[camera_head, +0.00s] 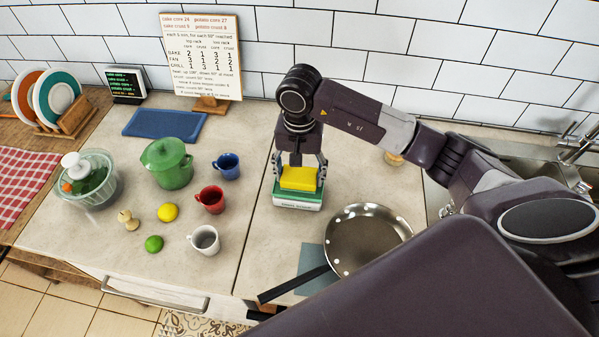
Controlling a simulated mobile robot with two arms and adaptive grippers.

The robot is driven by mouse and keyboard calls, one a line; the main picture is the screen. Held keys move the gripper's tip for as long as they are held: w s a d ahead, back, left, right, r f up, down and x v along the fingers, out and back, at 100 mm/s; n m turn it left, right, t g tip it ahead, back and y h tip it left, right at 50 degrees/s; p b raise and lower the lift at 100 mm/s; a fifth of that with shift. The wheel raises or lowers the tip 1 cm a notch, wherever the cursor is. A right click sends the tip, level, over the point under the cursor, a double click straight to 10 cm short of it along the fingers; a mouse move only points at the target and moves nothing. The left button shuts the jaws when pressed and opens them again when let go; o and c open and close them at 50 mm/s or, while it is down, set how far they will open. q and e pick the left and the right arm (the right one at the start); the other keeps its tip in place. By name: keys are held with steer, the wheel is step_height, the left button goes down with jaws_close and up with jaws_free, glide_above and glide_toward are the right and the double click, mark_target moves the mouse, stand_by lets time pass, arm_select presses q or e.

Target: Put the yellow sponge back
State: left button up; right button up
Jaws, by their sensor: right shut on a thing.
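The yellow sponge (298,177) is between the fingers of my right gripper (299,172), which is shut on it. The sponge is right at the top of a small green and white box-like holder (297,201) on the counter. I cannot tell whether the sponge rests on the holder or hangs just above it. My right arm reaches in from the right, with the gripper pointing down. My left gripper is not in view.
A frying pan (368,240) on the right has its handle toward the front edge. A red mug (211,199), blue mug (228,166) and white mug (205,240) stand left of the holder. A green pot (168,163) and recipe board (200,58) are farther left. Bare counter lies behind the holder.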

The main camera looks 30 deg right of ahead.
mark_target(299, 173)
steer(key=shift+f+b, duration=0.2)
steer(key=shift+b, duration=0.1)
steer(key=o, duration=1.1)
steer(key=shift+r, duration=0.1)
steer(key=shift+w+r, duration=0.1)
steer(key=shift+r, duration=0.15)
step_height(299, 173, up, 12)
steer(key=b, duration=0.2)
steer(key=shift+b, duration=0.35)
steer(key=shift+f, duration=0.2)
